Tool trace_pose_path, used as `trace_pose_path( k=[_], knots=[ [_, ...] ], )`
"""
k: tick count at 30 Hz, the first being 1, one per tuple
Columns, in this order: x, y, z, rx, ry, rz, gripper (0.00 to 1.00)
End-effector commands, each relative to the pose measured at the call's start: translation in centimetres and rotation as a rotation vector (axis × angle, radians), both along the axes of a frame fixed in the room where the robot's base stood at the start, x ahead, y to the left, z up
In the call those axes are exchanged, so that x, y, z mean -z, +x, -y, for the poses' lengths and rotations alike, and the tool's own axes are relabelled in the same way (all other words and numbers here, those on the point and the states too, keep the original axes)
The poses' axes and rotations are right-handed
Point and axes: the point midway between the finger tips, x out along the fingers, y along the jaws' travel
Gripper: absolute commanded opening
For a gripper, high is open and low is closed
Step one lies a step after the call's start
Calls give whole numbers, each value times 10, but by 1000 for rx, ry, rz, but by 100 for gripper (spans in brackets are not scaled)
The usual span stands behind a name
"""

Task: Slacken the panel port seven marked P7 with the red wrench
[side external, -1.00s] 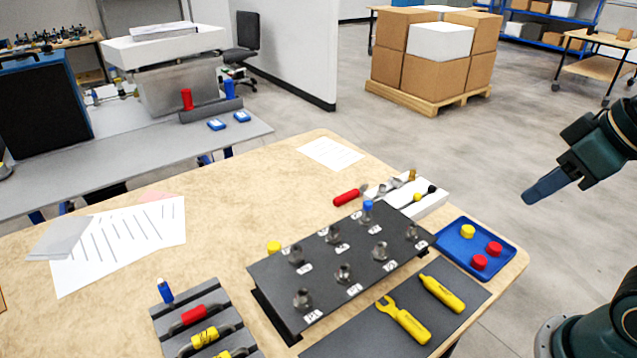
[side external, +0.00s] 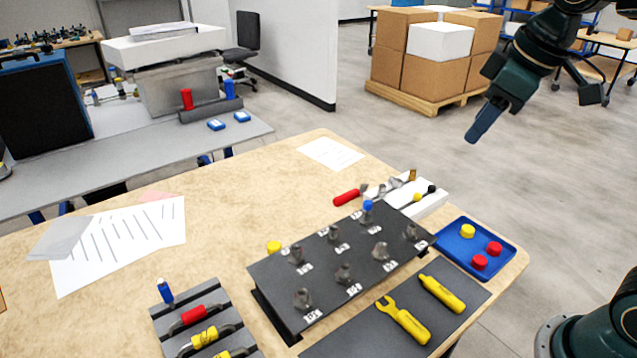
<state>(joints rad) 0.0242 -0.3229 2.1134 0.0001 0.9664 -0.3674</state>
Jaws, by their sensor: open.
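The dark panel (side external: 322,262) stands on the wooden table, with two rows of metal ports and small white labels. The labels are too small to read surely, so I cannot tell which port is P7; one back-row port has a blue top (side external: 367,207). A red-handled tool (side external: 347,198) lies behind the panel, its metal end toward the white tray. Another red-handled tool (side external: 194,315) lies in the grey rack at the front left. I cannot tell which is the red wrench. My gripper (side external: 484,122) is open and empty, in the air right of the table, away from both.
A yellow wrench (side external: 404,320) and another yellow tool (side external: 442,293) lie on a dark mat (side external: 340,340). A blue tray (side external: 456,247) holds red and yellow caps. A white tray (side external: 432,204) with small parts stands behind the panel.

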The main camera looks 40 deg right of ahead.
Motion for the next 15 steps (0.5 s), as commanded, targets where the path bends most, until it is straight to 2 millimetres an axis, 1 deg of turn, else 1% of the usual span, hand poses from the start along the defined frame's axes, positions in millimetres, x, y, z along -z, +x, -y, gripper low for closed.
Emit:
trace_pose_path(
  k=[1, 7, 11, 15],
  knots=[
    [0, 13, 1, -25, -10, -13, 44],
    [0, 62, 6, -140, -56, -53, 44],
    [4, 93, 9, -216, -82, -79, 44],
    [14, 127, 13, -299, -108, -107, 44]
  ],
)
